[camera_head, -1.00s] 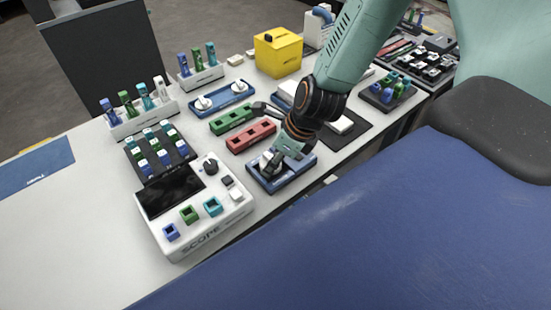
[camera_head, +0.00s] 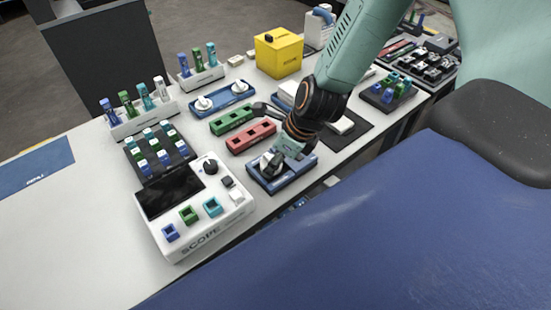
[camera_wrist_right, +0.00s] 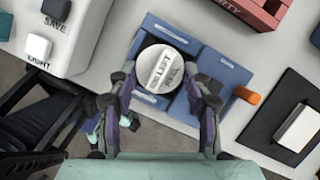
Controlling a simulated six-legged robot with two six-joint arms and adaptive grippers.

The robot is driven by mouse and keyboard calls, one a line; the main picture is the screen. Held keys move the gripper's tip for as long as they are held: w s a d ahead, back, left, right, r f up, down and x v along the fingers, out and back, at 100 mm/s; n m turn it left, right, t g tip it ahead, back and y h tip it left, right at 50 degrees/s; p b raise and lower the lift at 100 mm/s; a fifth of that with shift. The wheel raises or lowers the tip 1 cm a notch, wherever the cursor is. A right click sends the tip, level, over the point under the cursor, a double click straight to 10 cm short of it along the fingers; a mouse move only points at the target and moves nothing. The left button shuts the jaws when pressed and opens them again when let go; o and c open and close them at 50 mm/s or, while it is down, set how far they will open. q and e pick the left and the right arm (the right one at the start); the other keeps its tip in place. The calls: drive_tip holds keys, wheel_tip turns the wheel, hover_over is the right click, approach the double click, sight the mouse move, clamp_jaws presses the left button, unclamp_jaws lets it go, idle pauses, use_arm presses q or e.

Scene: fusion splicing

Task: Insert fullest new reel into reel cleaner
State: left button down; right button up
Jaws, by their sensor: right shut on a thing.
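My right gripper (camera_head: 271,170) reaches down to the near blue tray (camera_head: 301,172). In the right wrist view its fingers (camera_wrist_right: 161,95) are shut on a round white reel (camera_wrist_right: 160,66) at the left part of the blue tray (camera_wrist_right: 225,70). The reel's cap carries the word "LEFT" on a raised bar; the smaller print is hard to read. I cannot tell whether the reel touches the tray. Another blue tray (camera_head: 236,99) farther back holds two white reels, left (camera_head: 203,103) and right (camera_head: 239,87). My left gripper is not in view. I cannot tell which thing is the reel cleaner.
A white scope device (camera_head: 195,243) stands left of the near tray. Red (camera_head: 251,136) and green (camera_head: 231,119) slotted blocks lie behind it. A yellow box (camera_head: 278,55) and a white rack of coloured pens (camera_head: 146,121) stand farther back.

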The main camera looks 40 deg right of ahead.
drive_tip(key=shift+r, duration=0.2)
drive_tip(key=shift+f+b, duration=0.25)
drive_tip(key=shift+b, duration=0.05)
idle(1.1)
drive_tip(key=shift+r, duration=0.2)
drive_tip(key=shift+f, duration=0.25)
idle(0.5)
drive_tip(key=shift+r, duration=0.3)
drive_tip(key=shift+f, duration=0.3)
drive_tip(key=shift+r, duration=0.3)
idle(0.3)
drive_tip(key=o, duration=1)
